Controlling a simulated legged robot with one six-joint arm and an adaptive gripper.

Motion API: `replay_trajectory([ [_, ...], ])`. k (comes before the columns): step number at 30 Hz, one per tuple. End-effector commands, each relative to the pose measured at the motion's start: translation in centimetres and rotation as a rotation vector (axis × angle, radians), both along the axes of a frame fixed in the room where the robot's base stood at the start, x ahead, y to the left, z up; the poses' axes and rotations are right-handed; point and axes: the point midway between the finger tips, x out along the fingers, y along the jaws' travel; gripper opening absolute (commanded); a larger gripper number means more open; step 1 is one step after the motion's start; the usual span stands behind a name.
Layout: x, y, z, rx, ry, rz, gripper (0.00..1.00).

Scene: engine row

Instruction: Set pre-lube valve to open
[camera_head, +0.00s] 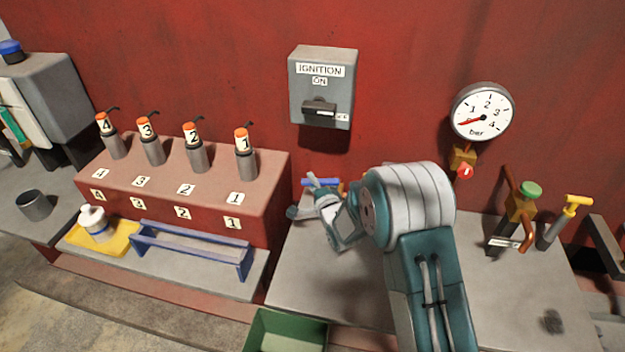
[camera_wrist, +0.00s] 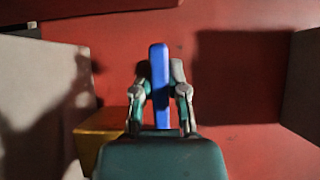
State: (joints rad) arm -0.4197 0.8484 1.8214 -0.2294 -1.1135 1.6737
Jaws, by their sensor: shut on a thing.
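A valve with a blue lever (camera_head: 311,182) stands against the red wall behind my gripper; no label on it is readable. In the wrist view the blue lever (camera_wrist: 160,75) stands between the fingers. My gripper (camera_wrist: 160,88) is shut on it, one finger touching each side. In the head view my gripper (camera_head: 318,196) is low over the grey bench, left of my arm's large joint. A yellow-orange block (camera_wrist: 98,135) shows at lower left in the wrist view. Most of the valve body is hidden by my arm.
A grey ignition box (camera_head: 323,85) and a gauge (camera_head: 483,112) hang on the wall. A green-knobbed valve (camera_head: 522,205) and a yellow-handled pump (camera_head: 562,222) stand at right. Numbered injectors (camera_head: 195,150) stand on a red block at left. A green bin (camera_head: 285,332) is in front.

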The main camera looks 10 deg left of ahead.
Motion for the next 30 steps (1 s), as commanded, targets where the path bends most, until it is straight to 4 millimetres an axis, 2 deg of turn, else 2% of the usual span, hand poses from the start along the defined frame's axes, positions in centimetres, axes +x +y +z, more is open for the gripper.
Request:
replay_trajectory([
  [13,-0.46,0.03,-0.51,-0.007,0.012,0.039,0.0],
  [14,-0.46,0.03,-0.52,-0.007,0.012,0.039,0.23],
  [15,-0.47,0.03,-0.52,-0.007,0.012,0.039,0.41],
  [16,-0.46,0.03,-0.51,-0.007,0.011,0.039,0.54],
  [30,-0.92,-0.59,-0.11,-0.002,0.005,0.036,0.54],
])
